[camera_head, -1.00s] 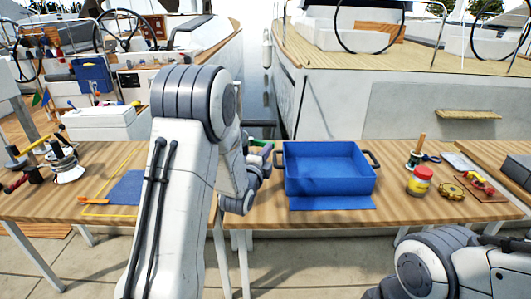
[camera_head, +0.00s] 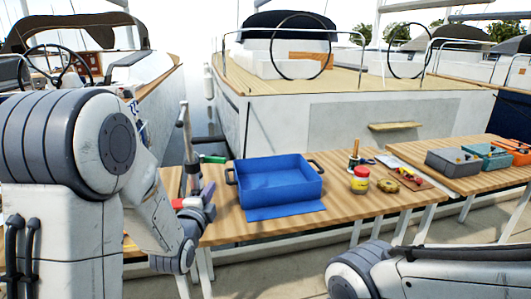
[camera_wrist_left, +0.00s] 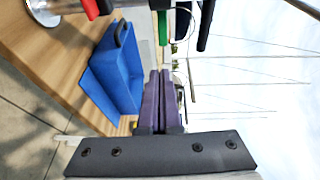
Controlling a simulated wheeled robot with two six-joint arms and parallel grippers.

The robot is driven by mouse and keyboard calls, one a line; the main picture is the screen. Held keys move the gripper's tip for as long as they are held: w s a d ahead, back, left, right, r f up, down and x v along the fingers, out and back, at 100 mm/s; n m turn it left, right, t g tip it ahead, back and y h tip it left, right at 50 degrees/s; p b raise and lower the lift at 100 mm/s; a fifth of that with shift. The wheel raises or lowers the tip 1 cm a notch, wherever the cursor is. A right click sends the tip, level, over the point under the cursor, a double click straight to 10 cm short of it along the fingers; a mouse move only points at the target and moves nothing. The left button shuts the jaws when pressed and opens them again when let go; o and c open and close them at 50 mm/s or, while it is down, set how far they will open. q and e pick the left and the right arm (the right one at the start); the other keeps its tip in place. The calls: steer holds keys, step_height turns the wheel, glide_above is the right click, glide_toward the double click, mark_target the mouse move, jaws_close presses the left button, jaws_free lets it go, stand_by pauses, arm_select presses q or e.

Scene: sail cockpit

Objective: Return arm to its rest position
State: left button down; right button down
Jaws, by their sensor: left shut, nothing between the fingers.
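My left arm comes in from the left in the head view and bends down near the table's left end. My left gripper (camera_head: 208,192) has purple fingers, which are closed together with nothing between them. It is just left of the blue tray (camera_head: 243,192), apart from it in the picture. In the wrist view the closed purple fingers (camera_wrist_left: 158,100) point upward in the picture, with the blue tray (camera_wrist_left: 125,65) to their left. My right arm shows at the bottom right of the head view. Its gripper is out of the frame.
A green object (camera_head: 213,159) lies behind my left gripper. Several toolboxes (camera_head: 453,161) stand on a table at the right. Moored boats stand behind.

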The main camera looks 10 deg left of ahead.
arm_select(q)
steer(key=s+d+f+n+g+h+p, duration=0.1)
steer(key=s+d+n+g+h+p, duration=0.1)
steer(key=s+d+g, duration=0.4)
steer(key=s+d+f+n+g+h+p, duration=0.1)
steer(key=s+d+n+g+p, duration=0.2)
steer(key=d, duration=0.6)
steer(key=s+d+r+n+g+p, duration=0.1)
steer(key=s+g, duration=0.2)
steer(key=s, duration=0.5)
steer(key=s+n+g+y+p, duration=0.1)
steer(key=s+n+g, duration=0.1)
steer(key=s, duration=0.7)
steer(key=s+d+r+n+g+p, duration=0.1)
steer(key=s+n+g, duration=0.1)
steer(key=s, duration=0.6)
steer(key=shift+s+d+r+g+p, duration=0.2)
steer(key=shift+d+r+g+p, duration=0.15)
steer(key=shift+g, duration=0.45)
